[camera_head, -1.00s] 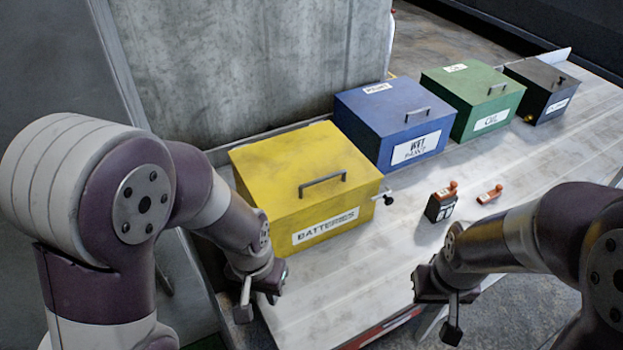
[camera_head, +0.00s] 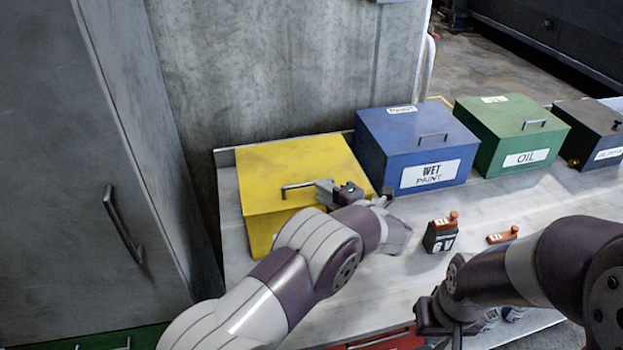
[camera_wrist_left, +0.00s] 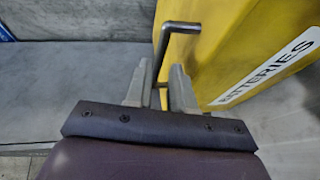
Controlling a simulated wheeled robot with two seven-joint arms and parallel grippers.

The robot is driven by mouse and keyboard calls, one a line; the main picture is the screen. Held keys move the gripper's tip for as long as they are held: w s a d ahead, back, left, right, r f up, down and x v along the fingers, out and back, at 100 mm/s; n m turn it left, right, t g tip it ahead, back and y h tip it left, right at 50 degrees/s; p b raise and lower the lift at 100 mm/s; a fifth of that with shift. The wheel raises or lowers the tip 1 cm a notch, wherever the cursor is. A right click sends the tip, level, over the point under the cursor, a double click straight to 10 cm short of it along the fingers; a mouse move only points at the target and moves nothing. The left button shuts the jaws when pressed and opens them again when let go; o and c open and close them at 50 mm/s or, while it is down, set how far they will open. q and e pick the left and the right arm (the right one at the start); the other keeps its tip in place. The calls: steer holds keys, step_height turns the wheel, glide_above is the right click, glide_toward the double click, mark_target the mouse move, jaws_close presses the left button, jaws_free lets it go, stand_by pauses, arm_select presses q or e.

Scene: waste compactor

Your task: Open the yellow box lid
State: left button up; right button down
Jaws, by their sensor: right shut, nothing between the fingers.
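The yellow box (camera_head: 290,165) stands at the left end of the bench with its lid down. A dark bar handle (camera_head: 298,185) sits on the lid. In the left wrist view the handle (camera_wrist_left: 180,28) runs down to the gap between my left fingers, and the yellow box (camera_wrist_left: 225,45) with its BATTERIES label is on the right. My left gripper (camera_head: 338,190) is at the right end of the handle, its fingers (camera_wrist_left: 157,88) apart around or just short of the bar. My forearm hides much of the box front. My right gripper (camera_head: 450,328) is shut and empty at the bench's front edge.
A blue box (camera_head: 400,135), a green box (camera_head: 500,130) and a black box (camera_head: 585,125) stand in a row to the right. A 6 V battery (camera_head: 438,238) and a small orange-red item (camera_head: 502,235) lie on the bench. A grey cabinet (camera_head: 120,130) stands at the left.

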mark_target(311, 184)
arm_select(q)
steer(key=x, duration=0.2)
steer(key=p+x, duration=0.1)
steer(key=x, duration=0.1)
steer(key=shift+a+r, duration=0.1)
steer(key=shift+a, duration=0.5)
steer(key=shift+w+a, duration=0.2)
steer(key=shift+w, duration=0.2)
steer(key=shift+s+d, duration=0.1)
steer(key=shift+d, duration=0.1)
steer(key=shift+a, duration=0.1)
jaws_close()
